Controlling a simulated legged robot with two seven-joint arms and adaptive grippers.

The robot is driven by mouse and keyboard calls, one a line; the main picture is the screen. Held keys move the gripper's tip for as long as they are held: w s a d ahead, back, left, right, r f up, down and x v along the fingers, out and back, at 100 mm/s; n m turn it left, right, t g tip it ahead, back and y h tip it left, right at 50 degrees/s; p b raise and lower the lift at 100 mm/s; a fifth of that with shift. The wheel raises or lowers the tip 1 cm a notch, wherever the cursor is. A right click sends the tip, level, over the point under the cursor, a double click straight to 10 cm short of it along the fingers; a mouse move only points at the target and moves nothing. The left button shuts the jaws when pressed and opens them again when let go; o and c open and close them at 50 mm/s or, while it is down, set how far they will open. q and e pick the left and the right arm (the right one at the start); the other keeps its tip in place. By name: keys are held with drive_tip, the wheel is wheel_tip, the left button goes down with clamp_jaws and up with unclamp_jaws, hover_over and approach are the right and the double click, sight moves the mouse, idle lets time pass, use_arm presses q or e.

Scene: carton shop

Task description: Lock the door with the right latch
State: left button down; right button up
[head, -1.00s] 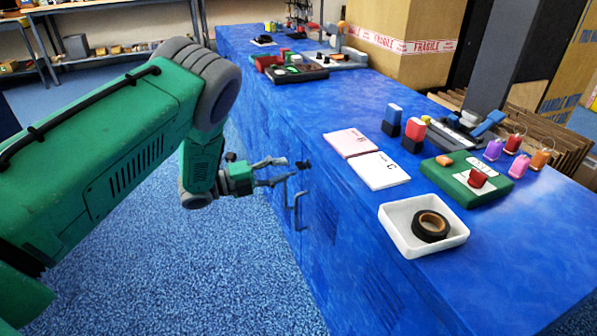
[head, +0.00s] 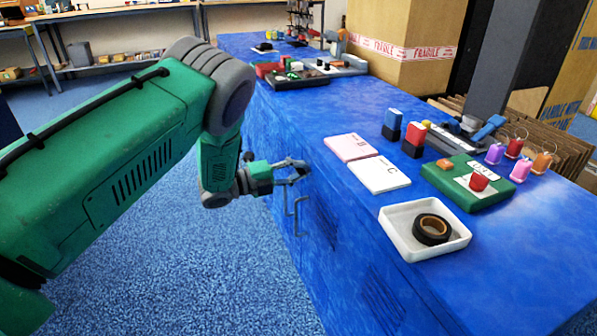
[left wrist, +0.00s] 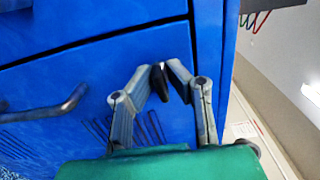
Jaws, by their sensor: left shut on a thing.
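The blue cabinet's front faces left in the head view, with two bar handles (head: 298,214) on its doors. One bar handle (left wrist: 45,106) also shows at the left of the left wrist view. My left gripper (head: 297,172) is at the cabinet front, just above the handles. In the left wrist view its fingers (left wrist: 161,72) close around a small dark latch (left wrist: 157,84) near the top of a blue door (left wrist: 110,85). The fingers partly hide the latch, and I cannot tell its exact turn. My right gripper is out of view.
On the blue counter (head: 330,105) stand a white tray (head: 397,238) with a tape roll (head: 432,230), cards (head: 380,174), stamps and a green box (head: 455,190). Large cartons (head: 400,35) stand behind. The blue floor left of the cabinet is clear.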

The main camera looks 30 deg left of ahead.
use_arm(q)
drive_tip(key=shift+s+d+f, duration=0.1)
drive_tip(key=shift+d, duration=0.2)
drive_tip(key=shift+a+n+p, duration=0.15)
drive_tip(key=shift+n+p, duration=0.8)
drive_tip(key=shift+n, duration=0.05)
drive_tip(key=n+p, duration=0.2)
drive_tip(key=shift+n, duration=0.3)
drive_tip(key=n+p, duration=0.2)
drive_tip(key=n, duration=0.2)
drive_tip(key=shift+f, duration=0.1)
drive_tip(key=n+p, duration=0.1)
drive_tip(key=n, duration=0.4)
drive_tip(key=shift+p, duration=0.35)
drive_tip(key=shift+n+p, duration=0.35)
drive_tip(key=shift+n, duration=1.75)
drive_tip(key=shift+r, duration=0.2)
